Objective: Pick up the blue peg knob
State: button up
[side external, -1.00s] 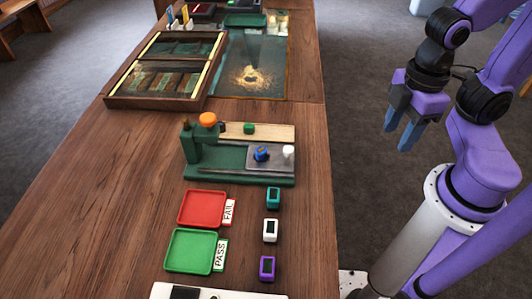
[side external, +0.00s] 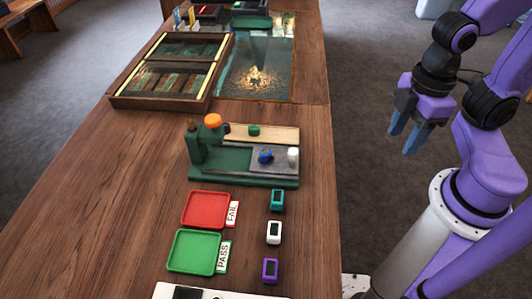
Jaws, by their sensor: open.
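The blue peg knob (side external: 265,156) sits on the grey plate (side external: 284,167) at the right part of the green fixture (side external: 222,160). A white knob (side external: 293,154) stands just to its right. A green knob (side external: 254,130) lies on the light wooden strip (side external: 280,135) behind it. My gripper (side external: 404,142) hangs in the air to the right of the table, well away from the blue knob. Its blue-grey fingers are open and apart, with nothing between them.
A red FAIL tray (side external: 206,209) and a green PASS tray (side external: 193,252) lie in front of the fixture. Teal (side external: 278,200), white (side external: 274,232) and purple (side external: 270,270) small blocks line the right. Bare tabletop is at left.

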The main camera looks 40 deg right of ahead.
jog(key=shift+o, duration=0.4)
notch_tip(320, 180, up, 11)
jog(key=n, duration=0.5)
send_over(266, 151)
jog(key=f, duration=1)
jog(key=shift+d+f, duration=0.2)
jog(key=shift+d, duration=0.1)
jog(key=shift+s+a+f, duration=0.1)
jog(key=shift+a+f, duration=0.05)
jog(key=shift+f, duration=1.55)
jog(key=shift+a+f, duration=0.1)
jog(key=shift+f, duration=1.55)
grip_shut()
